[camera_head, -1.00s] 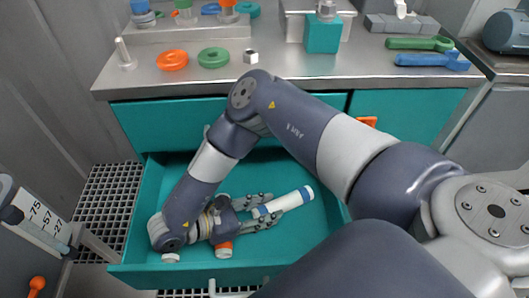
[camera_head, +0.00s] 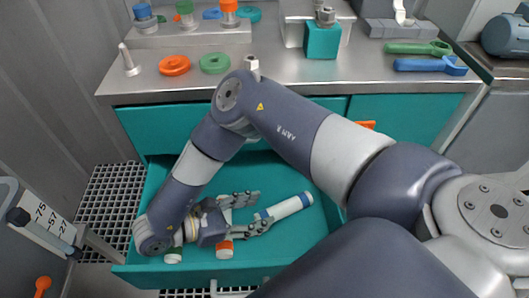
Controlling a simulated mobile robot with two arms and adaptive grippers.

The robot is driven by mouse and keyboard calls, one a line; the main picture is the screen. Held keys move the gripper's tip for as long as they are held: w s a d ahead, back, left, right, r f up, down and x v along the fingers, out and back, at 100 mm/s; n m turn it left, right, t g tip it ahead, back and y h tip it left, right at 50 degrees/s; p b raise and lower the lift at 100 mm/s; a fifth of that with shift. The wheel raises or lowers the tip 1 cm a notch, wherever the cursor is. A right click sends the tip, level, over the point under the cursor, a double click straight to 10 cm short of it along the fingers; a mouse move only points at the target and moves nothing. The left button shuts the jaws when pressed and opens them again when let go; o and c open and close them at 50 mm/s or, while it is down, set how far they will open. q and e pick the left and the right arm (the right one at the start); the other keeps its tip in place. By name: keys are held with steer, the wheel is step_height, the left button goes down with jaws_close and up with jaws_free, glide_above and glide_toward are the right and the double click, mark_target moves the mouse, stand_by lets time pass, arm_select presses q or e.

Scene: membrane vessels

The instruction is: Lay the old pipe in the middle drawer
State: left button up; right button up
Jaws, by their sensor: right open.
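A white pipe with blue bands (camera_head: 289,206) lies tilted on the floor of the pulled-out teal drawer (camera_head: 318,238); I take it for the old pipe. My right gripper (camera_head: 263,210) is low inside the drawer, at the pipe's left end. Its fingers are spread, one on each side of that end, with a visible gap to the pipe's body. My right arm hides part of the drawer. My left gripper is not in view.
A white pipe with an orange band (camera_head: 225,249) and one with a green band (camera_head: 173,256) are in the drawer's left part, partly behind my gripper. The steel worktop (camera_head: 290,72) above holds rings, a teal block (camera_head: 322,42), and green (camera_head: 418,47) and blue wrenches (camera_head: 430,66).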

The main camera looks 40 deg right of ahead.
steer(key=shift+v, duration=2.2)
